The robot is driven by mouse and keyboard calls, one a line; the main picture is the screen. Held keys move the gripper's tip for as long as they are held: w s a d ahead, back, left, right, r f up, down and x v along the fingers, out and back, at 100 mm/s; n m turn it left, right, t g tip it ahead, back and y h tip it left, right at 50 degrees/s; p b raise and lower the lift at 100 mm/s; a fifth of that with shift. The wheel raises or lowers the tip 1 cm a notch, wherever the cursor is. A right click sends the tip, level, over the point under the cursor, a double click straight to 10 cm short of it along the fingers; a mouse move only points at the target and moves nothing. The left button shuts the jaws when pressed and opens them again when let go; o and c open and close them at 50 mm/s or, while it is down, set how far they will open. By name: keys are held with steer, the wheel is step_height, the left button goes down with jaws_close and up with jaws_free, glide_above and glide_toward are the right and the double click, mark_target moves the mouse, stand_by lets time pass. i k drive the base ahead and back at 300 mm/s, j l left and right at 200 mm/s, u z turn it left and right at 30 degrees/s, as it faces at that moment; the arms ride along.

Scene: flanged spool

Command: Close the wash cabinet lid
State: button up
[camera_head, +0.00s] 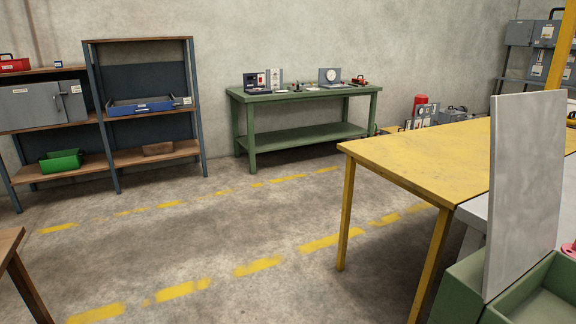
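An open green box (462,290), which looks like the wash cabinet, is at the bottom right, cut off by the picture edges. A flat pale grey panel (524,185) stands nearly upright out of it and looks like its lid, raised. The panel's lower edge meets the green box; no hinge can be made out. Part of the hollow inside of the box shows to the right of the panel. My gripper is not in view, so its state and its place relative to the lid do not show.
A yellow table (420,158) stands just behind and left of the panel. A green workbench (305,132) with instruments is at the back wall. Shelves (150,112) are at the left, and a brown table corner (10,245) is at lower left. The middle floor is clear.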

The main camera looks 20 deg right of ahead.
mark_target(528, 130)
steer(key=i+z, duration=0.25)
steer(key=z, duration=0.15)
steer(key=i+j+z, duration=0.15)
steer(key=z, duration=0.3)
steer(key=i+j+z, duration=0.25)
steer(key=z, duration=0.15)
steer(key=i+j+z, duration=0.2)
steer(key=z, duration=0.25)
steer(key=i+j+z, duration=0.1)
steer(key=j+z, duration=0.3)
steer(key=i+j+z, duration=0.2)
steer(key=j+z, duration=0.15)
steer(key=i+j+z, duration=0.1)
steer(key=j+z, duration=0.6)
steer(key=j, duration=0.15)
steer(key=i, duration=0.05)
